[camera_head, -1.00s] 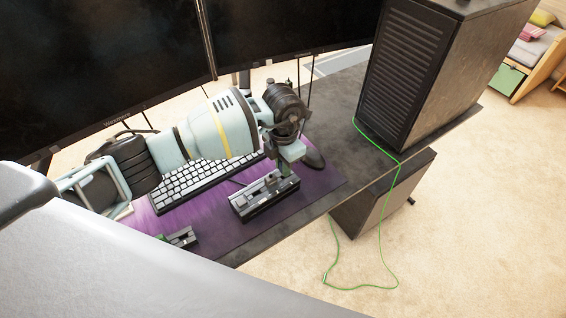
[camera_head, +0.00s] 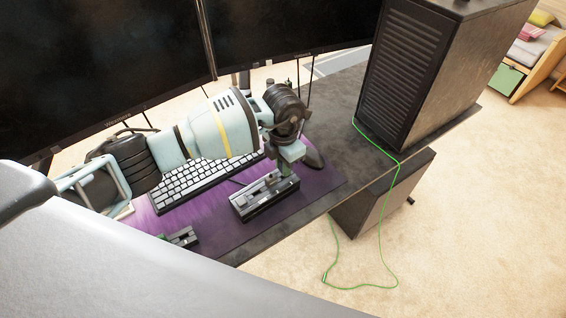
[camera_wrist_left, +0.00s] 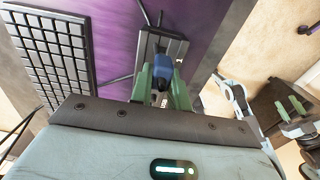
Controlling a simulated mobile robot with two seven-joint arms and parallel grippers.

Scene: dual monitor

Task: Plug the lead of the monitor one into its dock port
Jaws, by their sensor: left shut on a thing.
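Two dark monitors stand at the back, a left one (camera_head: 90,70) and a right one (camera_head: 280,30); I cannot tell which is monitor one. The dock, a dark box (camera_head: 252,203), lies on the purple mat and also shows in the left wrist view (camera_wrist_left: 178,48). My left gripper (camera_head: 283,172) is over the dock. In the left wrist view its green fingers (camera_wrist_left: 162,88) are shut on a blue plug (camera_wrist_left: 162,70), whose tip is close to the dock. Whether the plug is in a port is hidden. My right gripper (camera_wrist_left: 291,106) shows partly at right; its opening is unclear.
A white keyboard (camera_head: 190,190) lies left of the dock, and a dark mouse (camera_head: 314,158) behind it to the right. A black PC tower (camera_head: 415,75) stands on the desk at right. A green cable (camera_head: 387,262) hangs from there to the carpet.

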